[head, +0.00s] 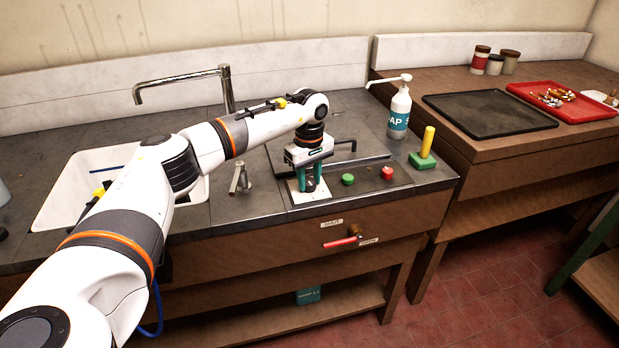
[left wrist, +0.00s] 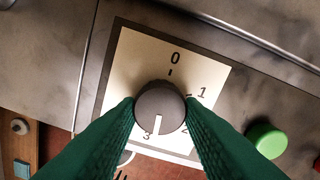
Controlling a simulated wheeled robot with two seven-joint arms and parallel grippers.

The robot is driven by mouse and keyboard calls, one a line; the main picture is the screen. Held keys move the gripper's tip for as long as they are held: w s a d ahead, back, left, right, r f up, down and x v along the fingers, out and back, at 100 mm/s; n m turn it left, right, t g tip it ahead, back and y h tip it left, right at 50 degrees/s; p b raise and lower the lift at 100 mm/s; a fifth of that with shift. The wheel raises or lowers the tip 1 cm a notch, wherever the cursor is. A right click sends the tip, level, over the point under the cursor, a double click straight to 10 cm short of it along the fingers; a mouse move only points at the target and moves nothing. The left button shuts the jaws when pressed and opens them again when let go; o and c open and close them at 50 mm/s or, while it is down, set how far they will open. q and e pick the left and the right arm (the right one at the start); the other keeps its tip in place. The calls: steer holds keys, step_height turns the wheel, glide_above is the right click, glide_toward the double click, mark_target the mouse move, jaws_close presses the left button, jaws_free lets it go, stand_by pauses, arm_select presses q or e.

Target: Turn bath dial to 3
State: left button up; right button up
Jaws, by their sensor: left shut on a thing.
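The bath dial is a dark grey round knob (left wrist: 160,108) with a white pointer line, on a cream plate (left wrist: 140,60) with printed numbers. In the left wrist view, 0 is at the top and 1 at the right. The pointer faces down, roughly opposite the 0. My left gripper (head: 309,186) reaches down over the counter panel. Its green fingers are shut on the knob, one on each side. My right gripper is not in view.
Right of the dial are a green button (head: 347,179) and a red button (head: 387,173). A soap bottle (head: 399,112) and a green block with a yellow peg (head: 424,151) stand further right. A red-handled lever (head: 341,243) is on the front below. A sink (head: 72,172) lies left.

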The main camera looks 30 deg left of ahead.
mark_target(309, 182)
arm_select(q)
steer(key=shift+r+m, duration=0.1)
steer(key=shift+m, duration=0.6)
steer(key=o, duration=1)
step_height(309, 182, up, 12)
steer(key=shift+f+b, duration=0.1)
steer(key=shift+b, duration=0.7)
